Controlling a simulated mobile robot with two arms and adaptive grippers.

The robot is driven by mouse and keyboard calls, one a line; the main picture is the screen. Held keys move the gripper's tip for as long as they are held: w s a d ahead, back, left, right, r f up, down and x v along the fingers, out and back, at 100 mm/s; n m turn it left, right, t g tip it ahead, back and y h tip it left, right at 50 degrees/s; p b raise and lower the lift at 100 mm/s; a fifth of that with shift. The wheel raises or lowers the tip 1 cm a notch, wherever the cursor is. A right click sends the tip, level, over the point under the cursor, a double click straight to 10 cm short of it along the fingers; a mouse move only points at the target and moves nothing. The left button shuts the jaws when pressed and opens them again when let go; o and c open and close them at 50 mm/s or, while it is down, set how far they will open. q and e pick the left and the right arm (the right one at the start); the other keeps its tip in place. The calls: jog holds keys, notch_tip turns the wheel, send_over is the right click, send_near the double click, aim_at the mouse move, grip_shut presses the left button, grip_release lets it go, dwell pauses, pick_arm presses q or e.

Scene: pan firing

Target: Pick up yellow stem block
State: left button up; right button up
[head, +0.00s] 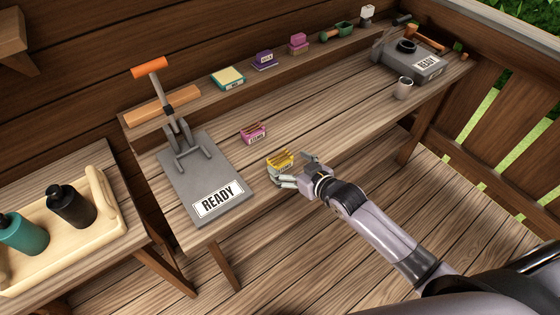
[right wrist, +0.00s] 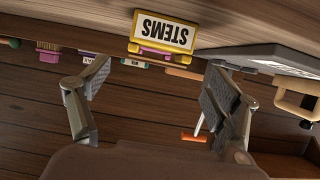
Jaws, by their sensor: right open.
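The yellow stem block (head: 281,160) lies near the front edge of the workbench. In the right wrist view the yellow block (right wrist: 184,35), labelled STEMS, appears upside down at the top, beyond and between my two fingers. My right gripper (head: 292,170) is open right at the block, its fingers spread around its near side. In the wrist view the right gripper (right wrist: 160,72) shows clear space between its fingers, with nothing held. My left gripper is not in view.
A pink block (head: 253,134) sits behind the yellow one. A grey press (head: 190,175) marked READY stands left. Several small blocks line the back shelf (head: 210,98). A cup (head: 403,88) and grey device (head: 425,70) stand right. Bench between is clear.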

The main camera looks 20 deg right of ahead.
aim_at(277, 156)
jog(key=shift+f+p+x, duration=0.15)
jog(key=shift+p+x, duration=0.2)
jog(key=shift+x, duration=0.95)
jog(key=shift+f+p+x, duration=0.1)
jog(key=shift+p+x, duration=0.2)
jog(key=shift+x, duration=1.05)
jog(key=shift+d, duration=0.2)
jog(key=shift+s, duration=0.1)
jog(key=shift+c, duration=0.2)
jog(key=c, duration=1.2)
